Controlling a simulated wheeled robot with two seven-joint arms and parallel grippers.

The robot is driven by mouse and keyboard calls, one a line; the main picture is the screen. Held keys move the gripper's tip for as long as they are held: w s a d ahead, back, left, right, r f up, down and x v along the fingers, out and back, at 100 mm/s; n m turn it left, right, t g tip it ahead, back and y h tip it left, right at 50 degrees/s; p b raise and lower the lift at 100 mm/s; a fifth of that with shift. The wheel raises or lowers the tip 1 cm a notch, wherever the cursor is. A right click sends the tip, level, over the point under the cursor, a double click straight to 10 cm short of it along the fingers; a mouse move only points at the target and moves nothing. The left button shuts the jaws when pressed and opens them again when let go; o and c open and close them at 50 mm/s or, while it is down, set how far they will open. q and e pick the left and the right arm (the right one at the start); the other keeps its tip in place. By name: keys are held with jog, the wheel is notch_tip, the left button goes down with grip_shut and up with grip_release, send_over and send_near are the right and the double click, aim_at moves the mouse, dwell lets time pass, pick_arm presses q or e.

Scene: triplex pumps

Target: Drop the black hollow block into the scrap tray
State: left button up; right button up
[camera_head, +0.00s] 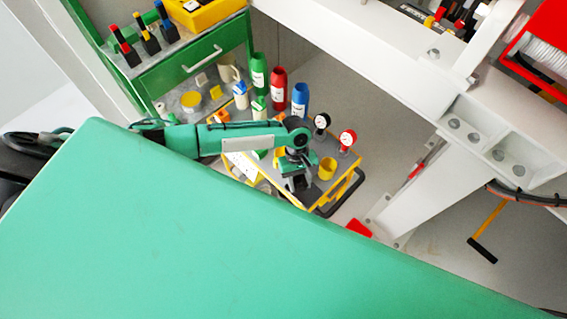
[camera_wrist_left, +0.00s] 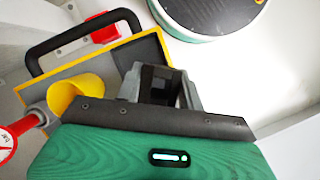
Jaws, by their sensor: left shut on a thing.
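My left gripper (camera_head: 297,184) hangs over the yellow-edged trolley, near its handle end. In the left wrist view its fingers (camera_wrist_left: 158,78) are shut on the black hollow block (camera_wrist_left: 159,88), which shows as a dark shape with an opening between them. The block is too small to make out in the head view. I cannot identify the scrap tray for certain. A red object (camera_head: 358,228), partly cut off by a green surface, lies beyond the trolley; a red piece (camera_wrist_left: 104,33) also shows behind the handle in the left wrist view. My right gripper is not in view.
The trolley (camera_wrist_left: 148,46) has a black handle (camera_wrist_left: 84,32). A yellow cup (camera_head: 327,169) and two gauges (camera_head: 347,140) stand by the gripper. Red (camera_head: 278,88), green (camera_head: 259,72) and blue (camera_head: 300,99) bottles stand behind. A white beam (camera_head: 415,190) rises at right.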

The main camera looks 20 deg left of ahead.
pick_arm(q)
jog(key=o, duration=1.2)
jog(key=shift+c, duration=0.2)
jog(key=v, duration=1.4)
jog(key=shift+b, duration=0.4)
jog(key=shift+s+d, duration=0.1)
jog(key=shift+s, duration=0.05)
